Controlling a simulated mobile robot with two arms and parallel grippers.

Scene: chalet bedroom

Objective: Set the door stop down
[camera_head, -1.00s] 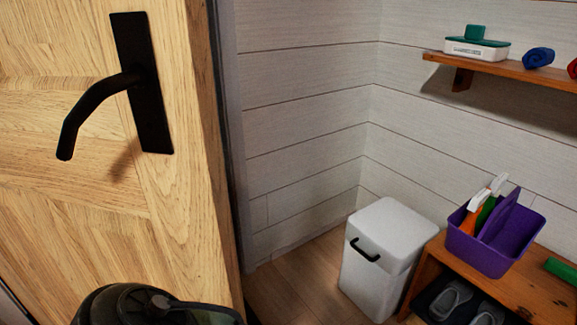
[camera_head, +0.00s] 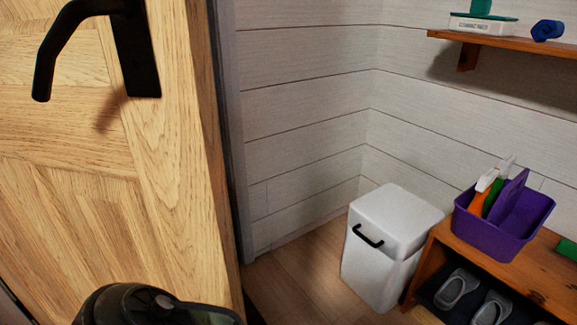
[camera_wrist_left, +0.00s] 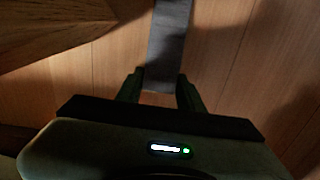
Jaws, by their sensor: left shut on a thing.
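In the left wrist view my left gripper (camera_wrist_left: 160,92) points down over the wooden floor. Its two dark fingers are shut on a long grey piece, the door stop (camera_wrist_left: 168,45), which reaches from between the fingers to the top edge of the picture. Whether the door stop touches the floor is hard to tell. In the head view the wooden door (camera_head: 100,190) with its black handle (camera_head: 136,50) fills the left side. A dark part of my arm is at the bottom; the left gripper and door stop are hidden there. My right gripper is in neither view.
A white lidded bin (camera_head: 385,245) stands in the corner beside a low wooden bench (camera_head: 530,275) with a purple caddy (camera_head: 500,230) on top and grey slippers (camera_head: 458,288) below. A wall shelf (camera_head: 510,42) is above. Floor (camera_head: 300,275) between door and bin is clear.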

